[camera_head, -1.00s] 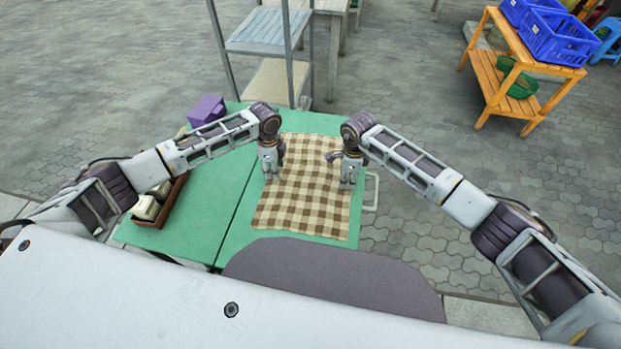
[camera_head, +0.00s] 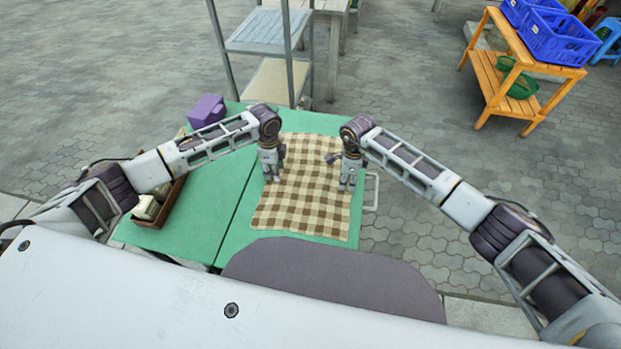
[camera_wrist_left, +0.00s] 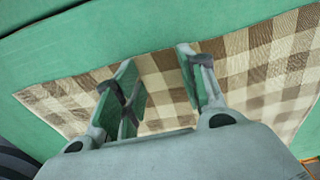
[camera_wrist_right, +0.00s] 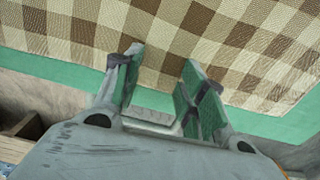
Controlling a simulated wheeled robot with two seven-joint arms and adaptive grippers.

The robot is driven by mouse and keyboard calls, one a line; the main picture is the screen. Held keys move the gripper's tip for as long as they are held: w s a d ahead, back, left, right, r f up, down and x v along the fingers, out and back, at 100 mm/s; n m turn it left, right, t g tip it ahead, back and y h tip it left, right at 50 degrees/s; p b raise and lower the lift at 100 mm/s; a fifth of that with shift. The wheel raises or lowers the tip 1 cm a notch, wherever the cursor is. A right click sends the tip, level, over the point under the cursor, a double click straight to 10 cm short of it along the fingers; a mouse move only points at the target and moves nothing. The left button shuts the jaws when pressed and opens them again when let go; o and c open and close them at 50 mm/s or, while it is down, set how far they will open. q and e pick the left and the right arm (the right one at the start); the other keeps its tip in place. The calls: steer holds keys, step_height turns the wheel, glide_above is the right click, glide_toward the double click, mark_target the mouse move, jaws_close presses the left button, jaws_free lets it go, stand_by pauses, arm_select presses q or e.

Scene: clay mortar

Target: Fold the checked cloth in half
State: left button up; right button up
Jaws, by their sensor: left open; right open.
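The checked cloth (camera_head: 305,205), brown and cream, lies flat and spread out on the green table (camera_head: 200,205). My left gripper (camera_head: 271,178) is over the cloth's left edge. In the left wrist view its fingers (camera_wrist_left: 160,85) are apart above the cloth (camera_wrist_left: 255,70), with nothing between them. My right gripper (camera_head: 347,185) is at the cloth's right edge. In the right wrist view its fingers (camera_wrist_right: 157,75) are apart near the cloth's edge (camera_wrist_right: 190,35), and green tabletop shows between them. Whether either gripper touches the cloth cannot be told.
A purple box (camera_head: 207,110) stands at the table's far left corner. A brown tray (camera_head: 160,208) with pale items is at the left edge, partly behind my left arm. A metal shelf (camera_head: 265,35) stands behind the table. A wooden rack (camera_head: 510,70) with blue crates is far right.

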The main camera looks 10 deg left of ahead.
arm_select(q)
steer(key=shift+c, duration=0.2)
arm_select(e)
steer(key=shift+f, duration=0.2)
steer(key=shift+c, duration=0.2)
arm_select(q)
steer(key=c, duration=0.6)
arm_select(e)
steer(key=c, duration=0.6)
arm_select(q)
steer(key=shift+f, duration=0.15)
jaws_close()
arm_select(e)
steer(key=shift+f, duration=0.1)
jaws_close()
steer(key=shift+d, duration=0.1)
arm_select(q)
steer(key=shift+a+r+p, duration=0.1)
steer(key=shift+r+p, duration=0.2)
arm_select(e)
steer(key=shift+r, duration=0.3)
